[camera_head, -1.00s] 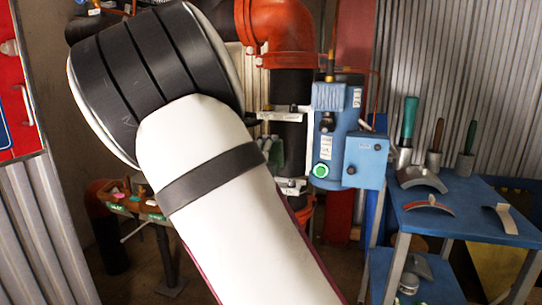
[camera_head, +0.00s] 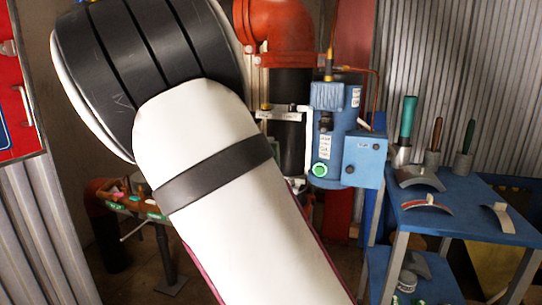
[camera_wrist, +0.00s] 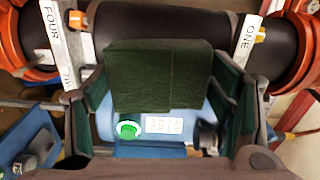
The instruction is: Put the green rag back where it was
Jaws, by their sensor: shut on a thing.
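The green rag (camera_wrist: 158,78) is a dark green block-like cloth in the middle of the wrist view. My gripper (camera_wrist: 166,92) has a finger on each side of it and is shut on it. The rag is in front of a black pipe (camera_wrist: 180,25); I cannot tell whether they touch. In the head view my arm hides the gripper and most or all of the rag.
White brackets labelled FOUR (camera_wrist: 55,35) and ONE (camera_wrist: 243,40) cross the pipe. A blue unit with a green button (camera_head: 340,140) stands right of the pipe. A blue table (camera_head: 455,215) holds brushes and curved pieces. A brown tray (camera_head: 135,205) stands at left.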

